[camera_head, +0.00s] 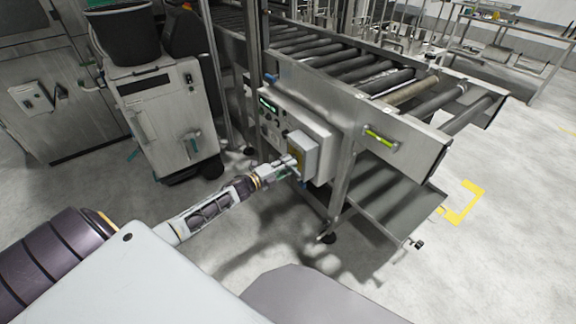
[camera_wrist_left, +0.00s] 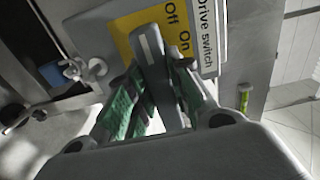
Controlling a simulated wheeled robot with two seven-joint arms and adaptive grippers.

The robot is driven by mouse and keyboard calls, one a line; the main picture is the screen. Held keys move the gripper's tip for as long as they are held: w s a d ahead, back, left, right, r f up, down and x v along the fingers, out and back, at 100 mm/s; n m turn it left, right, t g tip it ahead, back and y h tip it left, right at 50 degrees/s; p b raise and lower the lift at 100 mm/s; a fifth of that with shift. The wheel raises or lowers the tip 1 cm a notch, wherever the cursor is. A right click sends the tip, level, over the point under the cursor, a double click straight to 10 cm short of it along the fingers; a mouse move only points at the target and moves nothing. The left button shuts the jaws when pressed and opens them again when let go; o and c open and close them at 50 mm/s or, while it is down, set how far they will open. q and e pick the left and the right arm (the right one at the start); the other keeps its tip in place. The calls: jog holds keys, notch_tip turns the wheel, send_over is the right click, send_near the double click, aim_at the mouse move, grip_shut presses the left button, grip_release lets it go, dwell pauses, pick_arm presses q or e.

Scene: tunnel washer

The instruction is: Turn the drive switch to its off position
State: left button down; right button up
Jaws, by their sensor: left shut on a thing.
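The drive switch shows in the left wrist view as a grey bar handle (camera_wrist_left: 148,42) in front of a yellow plate (camera_wrist_left: 127,46) marked "Off" and "On". A white label (camera_wrist_left: 207,40) beside it reads "Drive switch". My left gripper (camera_wrist_left: 158,75) is shut on the handle, its green-padded fingers on either side. The handle slants up and slightly left in this view; I cannot tell which mark it points to. In the head view my left gripper (camera_head: 284,168) reaches the small grey switch box (camera_head: 307,158) on the conveyor's side and hides the handle. My right gripper is not in view.
The switch box sits on a control panel (camera_head: 315,130) with a green display, below the roller conveyor (camera_head: 345,65). A conveyor leg (camera_head: 343,180) stands just right of it. A grey cabinet machine (camera_head: 165,115) stands to the left. The floor in front is mostly clear.

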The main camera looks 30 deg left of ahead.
pick_arm(q)
jog(key=c, duration=1.3)
grip_release()
jog(key=shift+s, duration=0.1)
jog(key=shift+v, duration=5.85)
